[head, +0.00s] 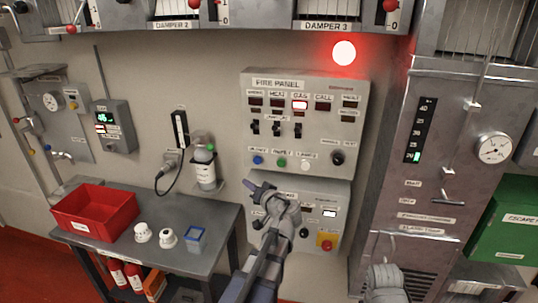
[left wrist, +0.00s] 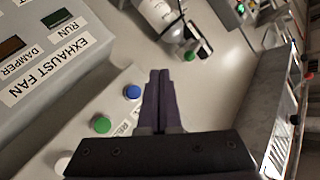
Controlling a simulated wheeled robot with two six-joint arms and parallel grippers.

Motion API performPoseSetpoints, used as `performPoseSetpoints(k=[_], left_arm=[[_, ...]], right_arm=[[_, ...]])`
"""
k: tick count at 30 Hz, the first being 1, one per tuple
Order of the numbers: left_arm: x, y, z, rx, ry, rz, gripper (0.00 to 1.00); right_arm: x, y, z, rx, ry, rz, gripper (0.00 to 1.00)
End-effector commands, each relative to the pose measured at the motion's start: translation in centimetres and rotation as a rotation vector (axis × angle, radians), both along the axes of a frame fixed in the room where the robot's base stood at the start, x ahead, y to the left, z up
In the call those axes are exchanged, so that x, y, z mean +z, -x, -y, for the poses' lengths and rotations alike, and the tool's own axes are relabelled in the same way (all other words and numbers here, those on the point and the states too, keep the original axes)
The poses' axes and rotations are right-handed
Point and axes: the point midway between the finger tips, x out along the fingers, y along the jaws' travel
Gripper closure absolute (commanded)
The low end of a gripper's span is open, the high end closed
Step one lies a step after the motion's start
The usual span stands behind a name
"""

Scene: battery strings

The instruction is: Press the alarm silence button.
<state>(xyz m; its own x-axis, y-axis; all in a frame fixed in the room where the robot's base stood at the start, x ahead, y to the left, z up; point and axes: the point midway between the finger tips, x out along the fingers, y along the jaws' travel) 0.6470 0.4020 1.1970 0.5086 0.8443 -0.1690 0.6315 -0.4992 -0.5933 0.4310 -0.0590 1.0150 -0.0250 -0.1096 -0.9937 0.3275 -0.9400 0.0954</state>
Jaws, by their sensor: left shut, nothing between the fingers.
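The fire panel (head: 354,104) is a grey box on the wall. Along its lower edge are a blue button (head: 258,160), a green button (head: 281,162) and a white button (head: 305,165); their labels are too small to read surely. In the left wrist view the blue button (left wrist: 132,92) is just left of my fingertips, with the green button (left wrist: 101,125) further down-left. My left gripper (head: 250,184) is shut and empty, below the blue button and in front of the lower panel. Its closed fingers also show in the left wrist view (left wrist: 160,76).
A lower panel (head: 340,190) has a red knob on yellow. The label "EXHAUST FAN" (left wrist: 42,70) is close in the left wrist view. A white bottle (head: 206,172) hangs left of the panel, above a table with a red bin (head: 95,208). A red lamp (head: 344,52) glows above.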

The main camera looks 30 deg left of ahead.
Motion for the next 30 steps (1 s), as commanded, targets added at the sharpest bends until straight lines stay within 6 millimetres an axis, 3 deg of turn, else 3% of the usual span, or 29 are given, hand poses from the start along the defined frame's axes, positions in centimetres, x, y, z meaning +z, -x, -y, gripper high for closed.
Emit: performPoseSetpoints(k=[4, 19, 30], left_arm=[[0.8, -0.2, -0.5, -0.002, -0.019, 0.014, 1.0], [0.8, -0.6, -0.6, -0.003, -0.02, 0.015, 1.0], [0.8, -3.9, -1.4, -0.003, -0.019, 0.015, 1.0]], right_arm=[[0.3, 0.0, 0.0, 0.0, 0.0, 0.0, 0.5], [0.2, 0.0, 0.0, 0.0, 0.0, 0.0, 0.5], [0.2, 0.0, 0.0, 0.0, 0.0, 0.0, 0.5]])
